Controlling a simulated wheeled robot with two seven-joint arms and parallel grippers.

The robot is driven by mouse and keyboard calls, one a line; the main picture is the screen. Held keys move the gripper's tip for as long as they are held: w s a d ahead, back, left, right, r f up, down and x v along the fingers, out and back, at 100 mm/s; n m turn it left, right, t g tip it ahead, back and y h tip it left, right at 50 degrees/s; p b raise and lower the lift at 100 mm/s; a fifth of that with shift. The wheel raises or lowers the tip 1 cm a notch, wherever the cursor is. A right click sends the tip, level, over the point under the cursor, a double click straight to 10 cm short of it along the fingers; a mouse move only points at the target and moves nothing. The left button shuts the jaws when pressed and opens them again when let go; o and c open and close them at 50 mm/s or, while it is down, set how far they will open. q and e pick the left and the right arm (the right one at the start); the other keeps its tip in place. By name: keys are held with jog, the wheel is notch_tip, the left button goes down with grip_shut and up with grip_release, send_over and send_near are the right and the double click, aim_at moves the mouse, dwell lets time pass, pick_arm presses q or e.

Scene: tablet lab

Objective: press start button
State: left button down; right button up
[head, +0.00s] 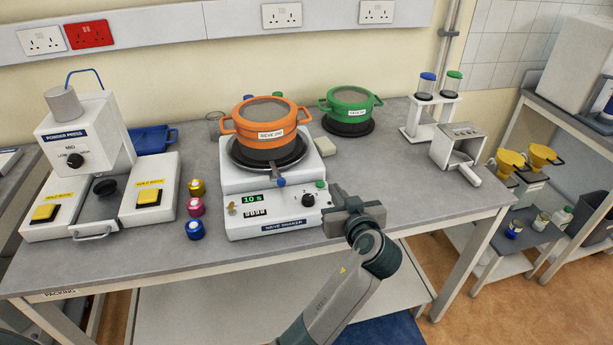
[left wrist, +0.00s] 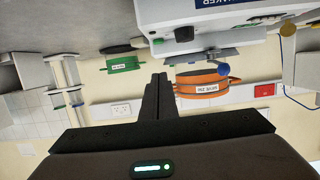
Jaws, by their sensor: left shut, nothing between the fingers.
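The sieve shaker (head: 275,212) is a white machine on the bench, with a green "10 s" display, a black knob (head: 308,200) and a small green button (head: 320,184) at its upper right corner. An orange sieve (head: 265,130) sits on top. My left gripper (head: 338,192) is shut and empty, just right of the shaker's front, close to the green button; I cannot tell whether it touches. In the left wrist view, upside down, the shut fingers (left wrist: 160,78) point toward the shaker (left wrist: 200,12), with the green button (left wrist: 157,41) beyond the tips. My right gripper is out of view.
A green sieve (head: 350,110) stands behind the shaker, and a tube rack (head: 430,115) and a metal holder (head: 458,150) to the right. The powder press (head: 88,145) and several coloured jars (head: 195,208) are on the left. The bench right of my gripper is clear.

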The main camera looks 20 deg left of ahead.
pick_arm(q)
jog(key=r, duration=0.1)
jog(key=p, duration=0.5)
send_over(320, 184)
jog(key=s+d, duration=0.2)
jog(key=shift+a+f, duration=0.25)
jog(key=shift+f, duration=0.75)
notch_tip(320, 184, down, 3)
jog(key=shift+f+p, duration=0.15)
jog(key=shift+p, duration=0.35)
jog(key=shift+f, duration=0.6)
